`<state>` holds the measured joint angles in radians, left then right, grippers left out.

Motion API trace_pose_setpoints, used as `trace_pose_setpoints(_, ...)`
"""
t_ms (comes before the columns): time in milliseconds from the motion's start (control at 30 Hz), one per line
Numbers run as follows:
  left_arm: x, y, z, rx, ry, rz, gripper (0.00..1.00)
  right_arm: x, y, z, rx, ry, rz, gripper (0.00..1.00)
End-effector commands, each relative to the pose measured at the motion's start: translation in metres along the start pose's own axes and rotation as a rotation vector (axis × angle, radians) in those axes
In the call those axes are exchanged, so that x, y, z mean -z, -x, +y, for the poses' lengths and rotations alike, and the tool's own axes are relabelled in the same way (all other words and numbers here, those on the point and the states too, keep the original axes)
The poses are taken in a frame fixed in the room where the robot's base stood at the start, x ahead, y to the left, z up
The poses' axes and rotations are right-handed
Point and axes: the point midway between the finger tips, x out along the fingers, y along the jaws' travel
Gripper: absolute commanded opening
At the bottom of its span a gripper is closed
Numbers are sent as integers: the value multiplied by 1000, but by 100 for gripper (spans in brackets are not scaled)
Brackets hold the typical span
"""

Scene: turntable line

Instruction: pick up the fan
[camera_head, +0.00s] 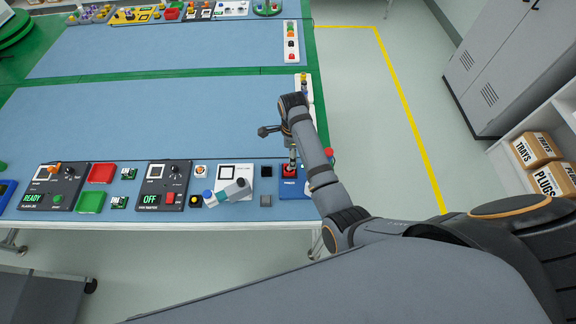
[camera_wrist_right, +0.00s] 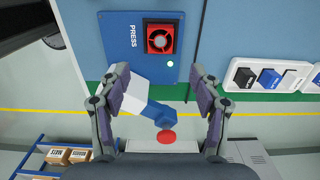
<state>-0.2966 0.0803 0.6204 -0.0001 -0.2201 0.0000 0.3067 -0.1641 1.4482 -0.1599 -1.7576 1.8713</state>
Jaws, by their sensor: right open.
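In the head view the PRESS board (camera_head: 301,193) lies at the table's near right corner; a red patch shows there, partly hidden by my right arm. My right gripper (camera_wrist_right: 159,73) is open, its two fingers apart and nothing held. The fan lies beyond the fingertips, not touched by them. My left gripper is not in view.
A white and blue arm with a red knob (camera_wrist_right: 167,136) shows between my right fingers; I cannot tell its height. A white tray (camera_wrist_right: 240,82) with black and blue parts is to the right. The blue table middle (camera_head: 150,115) is clear.

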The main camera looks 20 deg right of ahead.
Motion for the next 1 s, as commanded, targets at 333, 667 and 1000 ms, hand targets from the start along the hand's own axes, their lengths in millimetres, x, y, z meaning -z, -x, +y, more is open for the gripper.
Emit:
trace_pose_setpoints(333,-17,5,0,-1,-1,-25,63,-1,-34,0,0,-1,-1,64)
trace_pose_setpoints(667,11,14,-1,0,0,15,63,-9,-79,1,-2,0,0,64)
trace_pose_setpoints(1000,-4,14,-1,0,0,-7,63,-9,-86,0,1,-1,-1,59)
